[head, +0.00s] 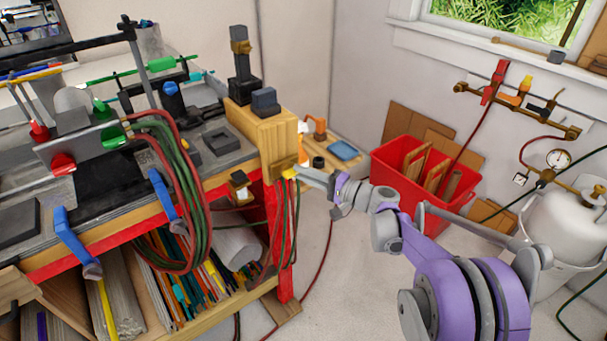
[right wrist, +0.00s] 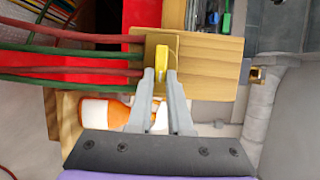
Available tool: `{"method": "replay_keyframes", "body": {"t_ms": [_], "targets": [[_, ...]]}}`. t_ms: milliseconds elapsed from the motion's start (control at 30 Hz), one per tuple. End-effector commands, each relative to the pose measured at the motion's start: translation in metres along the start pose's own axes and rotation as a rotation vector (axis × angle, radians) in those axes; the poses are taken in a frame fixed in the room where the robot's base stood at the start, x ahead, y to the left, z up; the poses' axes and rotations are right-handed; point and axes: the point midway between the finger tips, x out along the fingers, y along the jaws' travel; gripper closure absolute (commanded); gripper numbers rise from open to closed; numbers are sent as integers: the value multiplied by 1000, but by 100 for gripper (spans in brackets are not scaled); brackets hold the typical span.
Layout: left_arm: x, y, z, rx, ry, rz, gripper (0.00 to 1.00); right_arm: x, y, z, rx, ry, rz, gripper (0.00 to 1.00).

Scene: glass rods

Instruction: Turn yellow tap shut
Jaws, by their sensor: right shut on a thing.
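The yellow tap (head: 289,172) is on a brass plate at the right end of the wooden workbench. In the right wrist view the yellow tap (right wrist: 160,56) stands in front of its brass plate (right wrist: 150,50), and its lower part lies between my fingers. My right gripper (head: 300,172) reaches it from the right and is shut on it; the fingertips (right wrist: 161,75) show on both sides of the handle. Part of the tap is hidden by the fingers. My left gripper is not in view.
Red and green hoses (head: 180,190) hang beside the tap and along the bench front. A red crate (head: 398,165) stands on the floor behind my right arm. A gas cylinder (head: 565,235) stands at the far right. An orange and white bottle (right wrist: 95,110) shows below the tap.

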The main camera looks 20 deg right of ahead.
Motion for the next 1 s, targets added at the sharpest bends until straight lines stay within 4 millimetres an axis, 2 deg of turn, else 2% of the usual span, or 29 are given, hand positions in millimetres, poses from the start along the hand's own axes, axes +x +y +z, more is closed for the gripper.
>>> {"method": "replay_keyframes", "body": {"t_ms": [233, 267, 400, 767, 867, 1000], "targets": [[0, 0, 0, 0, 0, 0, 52, 0, 0, 0, 1, -1, 1, 100], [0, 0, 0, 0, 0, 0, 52, 0, 0, 0, 1, -1, 1, 77], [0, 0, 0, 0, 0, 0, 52, 0, 0, 0, 0, -1, 1, 52], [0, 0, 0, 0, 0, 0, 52, -5, 0, 0, -1, 1, 1, 52], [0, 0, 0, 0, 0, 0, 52, -17, 0, -1, -1, 2, 1, 52], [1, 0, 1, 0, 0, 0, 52, -46, 0, -1, -1, 4, 1, 52]]}}
